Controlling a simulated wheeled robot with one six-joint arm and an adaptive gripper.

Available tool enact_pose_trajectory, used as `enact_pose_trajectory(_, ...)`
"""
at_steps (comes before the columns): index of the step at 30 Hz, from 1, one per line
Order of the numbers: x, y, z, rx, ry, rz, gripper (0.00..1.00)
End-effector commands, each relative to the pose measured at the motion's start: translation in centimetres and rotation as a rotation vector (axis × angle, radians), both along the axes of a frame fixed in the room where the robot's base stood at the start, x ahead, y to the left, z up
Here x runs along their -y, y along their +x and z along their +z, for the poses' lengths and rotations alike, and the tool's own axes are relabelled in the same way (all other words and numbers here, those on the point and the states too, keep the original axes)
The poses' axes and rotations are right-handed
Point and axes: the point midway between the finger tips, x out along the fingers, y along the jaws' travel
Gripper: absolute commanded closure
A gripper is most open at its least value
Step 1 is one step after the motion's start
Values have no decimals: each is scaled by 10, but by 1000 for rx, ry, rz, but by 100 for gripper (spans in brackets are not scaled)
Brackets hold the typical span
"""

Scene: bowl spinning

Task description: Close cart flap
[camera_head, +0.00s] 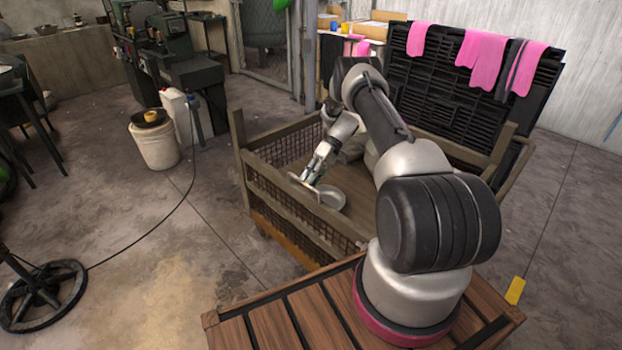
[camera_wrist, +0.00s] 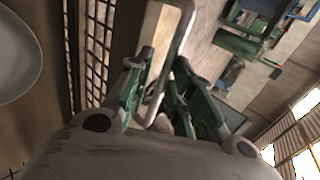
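The cart (camera_head: 243,165) has wooden rails and dark mesh sides. Its near side panel (camera_head: 315,218) looks like the flap; it stands roughly upright, and I cannot tell whether it is fully closed. My gripper (camera_head: 307,177) is low inside the cart, near that panel's inner side. In the wrist view, my green-fingered gripper (camera_wrist: 165,60) is open, with a bent metal bar (camera_wrist: 181,35) passing between its fingers. I cannot tell whether either finger touches the bar.
A black crate (camera_head: 420,80) with pink cloths (camera_head: 482,60) stands behind the cart. A white bucket (camera_head: 155,148) stands on the floor at left, near a dark machine (camera_head: 170,50). A cable (camera_head: 150,230) crosses the floor. The floor left of the cart is mostly clear.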

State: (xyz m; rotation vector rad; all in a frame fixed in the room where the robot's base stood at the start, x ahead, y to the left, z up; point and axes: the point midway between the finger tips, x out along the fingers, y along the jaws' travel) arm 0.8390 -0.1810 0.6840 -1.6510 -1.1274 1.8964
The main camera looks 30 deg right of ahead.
Motion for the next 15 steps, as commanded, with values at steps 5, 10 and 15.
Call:
enact_pose_trajectory(5, 2, -5, -12, -9, -10, -2, 66)
enact_pose_trajectory(10, 1, -4, -10, -6, -9, -4, 66)
enact_pose_trajectory(15, 1, -3, -9, -4, -10, -4, 66)
